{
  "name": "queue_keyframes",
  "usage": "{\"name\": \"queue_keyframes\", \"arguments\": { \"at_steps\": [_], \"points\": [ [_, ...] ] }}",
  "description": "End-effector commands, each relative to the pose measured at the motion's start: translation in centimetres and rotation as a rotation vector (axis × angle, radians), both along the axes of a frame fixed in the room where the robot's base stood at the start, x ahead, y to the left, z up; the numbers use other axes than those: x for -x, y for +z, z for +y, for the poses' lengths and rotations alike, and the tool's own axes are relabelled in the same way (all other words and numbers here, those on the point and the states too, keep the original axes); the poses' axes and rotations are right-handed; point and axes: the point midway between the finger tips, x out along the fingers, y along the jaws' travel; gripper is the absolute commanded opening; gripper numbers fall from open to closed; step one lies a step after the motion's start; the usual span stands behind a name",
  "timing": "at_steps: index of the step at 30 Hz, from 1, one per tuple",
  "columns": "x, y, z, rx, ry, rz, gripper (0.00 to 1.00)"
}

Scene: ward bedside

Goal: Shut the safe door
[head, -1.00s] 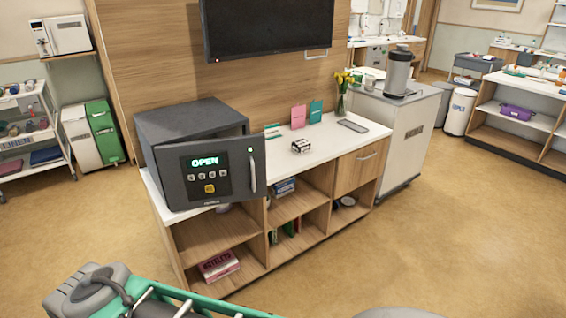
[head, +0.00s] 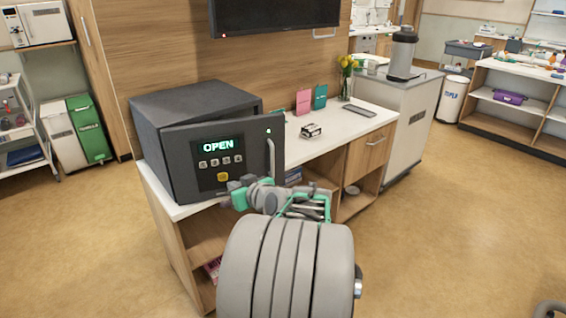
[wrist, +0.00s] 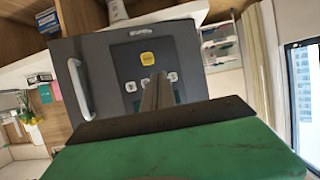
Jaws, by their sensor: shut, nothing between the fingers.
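The dark grey safe (head: 190,110) stands on the left end of the white counter. Its door (head: 178,152) is ajar, with a gap along the handle side, and its display reads OPEN. The door has a vertical bar handle (head: 271,158) on its right, a keypad and a yellow button. My gripper (head: 236,192) is shut and empty, in front of the door's lower part. In the wrist view the door (wrist: 105,65) fills the middle, with the handle (wrist: 79,90) at left. My shut fingers (wrist: 157,92) point at the keypad area; I cannot tell whether they touch it.
The counter (head: 340,122) holds a small box (head: 311,131), pink and teal cards, a remote and a flower vase. Open shelves lie below it. A grey cart (head: 408,105) with a flask stands to its right.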

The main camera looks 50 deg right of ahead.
Motion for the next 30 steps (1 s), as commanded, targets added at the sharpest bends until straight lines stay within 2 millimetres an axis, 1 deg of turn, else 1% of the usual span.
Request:
{"name": "queue_keyframes", "arguments": {
  "at_steps": [1, 2, 3, 4, 6, 7, 9, 11, 14, 24, 27, 30],
  "points": [
    [2.4, -0.9, -4.7, 0.028, -0.085, -0.083, 0.00],
    [3.7, -0.4, -6.9, 0.050, -0.126, -0.134, 0.00],
    [5.6, 0.1, -9.5, 0.079, -0.178, -0.192, 0.00],
    [6.9, 0.5, -11.0, 0.099, -0.213, -0.230, 0.00],
    [9.4, 1.4, -13.5, 0.135, -0.273, -0.293, 0.00],
    [10.1, 1.6, -14.2, 0.144, -0.290, -0.311, 0.00],
    [10.9, 2.1, -15.1, 0.160, -0.311, -0.334, 0.00],
    [10.7, 2.3, -15.4, 0.164, -0.314, -0.340, 0.00],
    [9.4, 2.4, -16.0, 0.162, -0.310, -0.338, 0.00],
    [3.1, 2.4, -19.9, 0.162, -0.308, -0.337, 0.00],
    [1.4, 2.4, -21.0, 0.161, -0.308, -0.338, 0.00],
    [0.2, 2.4, -21.8, 0.161, -0.309, -0.338, 0.00]
  ]
}}
